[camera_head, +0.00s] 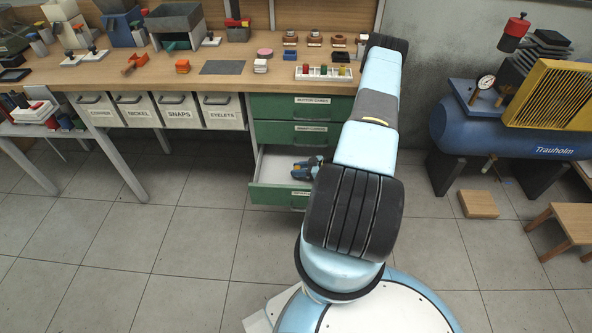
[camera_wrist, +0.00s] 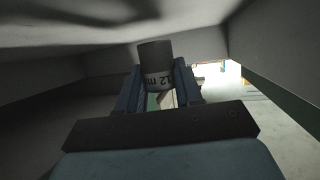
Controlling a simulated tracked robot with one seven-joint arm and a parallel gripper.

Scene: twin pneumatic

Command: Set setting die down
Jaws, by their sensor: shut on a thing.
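In the head view my gripper (camera_head: 308,166) is low in the open bottom drawer (camera_head: 274,166) of the green cabinet. The die cannot be made out clearly in that view. Whether it touches the drawer floor cannot be told.
Two shut green drawers (camera_head: 290,133) are above the open one. The workbench (camera_head: 225,60) carries several tools, small parts and a white rack (camera_head: 323,73). Labelled bins (camera_head: 175,109) hang to the left. A blue compressor (camera_head: 480,130) stands at right. The floor at front left is clear.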

